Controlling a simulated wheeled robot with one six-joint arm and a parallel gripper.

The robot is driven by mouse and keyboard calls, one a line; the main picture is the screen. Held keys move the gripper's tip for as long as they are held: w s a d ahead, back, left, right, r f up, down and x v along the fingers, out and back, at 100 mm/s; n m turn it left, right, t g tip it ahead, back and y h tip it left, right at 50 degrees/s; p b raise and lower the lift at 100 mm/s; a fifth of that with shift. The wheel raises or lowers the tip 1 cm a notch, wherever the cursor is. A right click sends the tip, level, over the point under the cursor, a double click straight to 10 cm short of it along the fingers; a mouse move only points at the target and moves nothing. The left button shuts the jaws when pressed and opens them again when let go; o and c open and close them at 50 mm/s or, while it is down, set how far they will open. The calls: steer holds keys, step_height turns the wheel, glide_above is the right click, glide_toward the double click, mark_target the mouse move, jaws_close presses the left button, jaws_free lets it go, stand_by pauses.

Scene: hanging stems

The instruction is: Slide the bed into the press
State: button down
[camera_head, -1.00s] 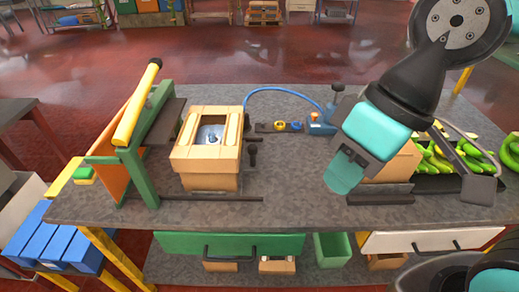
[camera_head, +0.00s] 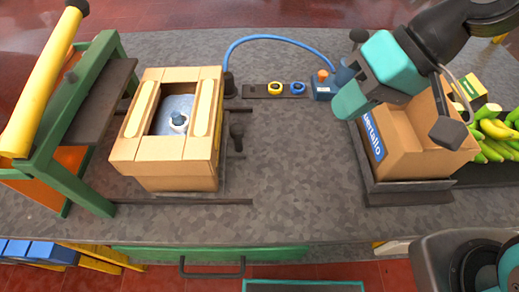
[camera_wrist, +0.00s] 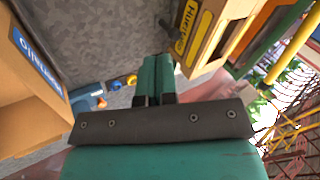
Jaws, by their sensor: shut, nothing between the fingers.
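The press (camera_head: 75,120) at the left of the bench has a green frame, a dark plate and a yellow bar on top. Right of it and apart from the plate, a tan box (camera_head: 175,150) with an open top sits on the bed, over dark rails (camera_head: 190,201). Most of the bed is hidden; a black knob (camera_head: 237,132) stands at its right side. The box also shows in the wrist view (camera_wrist: 212,30), with the knob (camera_wrist: 168,29) beyond my fingertips. My gripper (camera_head: 350,103) is shut and empty, right of the bed and apart from it.
A labelled cardboard box (camera_head: 410,140) stands on a dark tray close to my gripper. Bananas (camera_head: 495,135) lie right of it. A blue hose (camera_head: 270,38) arcs behind a strip with yellow and blue rings.

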mark_target(245, 149)
steer(key=w+a+f+m+y+b, duration=0.1)
steer(key=w+f+b, duration=0.1)
steer(key=f, duration=0.3)
steer(key=w+a+f+m+y+b, duration=0.1)
steer(key=w+f+m+b, duration=0.1)
steer(key=f, duration=0.3)
steer(key=w+f+m+t+y+b, duration=0.1)
steer(key=w+f+m+b, duration=0.1)
steer(key=f, duration=0.3)
steer(key=shift+w+a+f+b, duration=0.4)
steer(key=shift+w, duration=0.15)
steer(key=shift+w+a+f, duration=0.1)
steer(key=shift+a+f, duration=0.1)
steer(key=shift+a, duration=0.1)
steer(key=x, duration=0.8)
steer(key=shift+a, duration=0.1)
steer(key=a, duration=0.1)
steer(key=a+p, duration=0.1)
steer(key=a, duration=0.1)
steer(key=shift+w+a+f, duration=0.15)
steer(key=shift+a+f, duration=0.05)
steer(key=shift+a, duration=0.05)
steer(key=shift+w+a+f, duration=0.1)
steer(key=shift+a, duration=0.45)
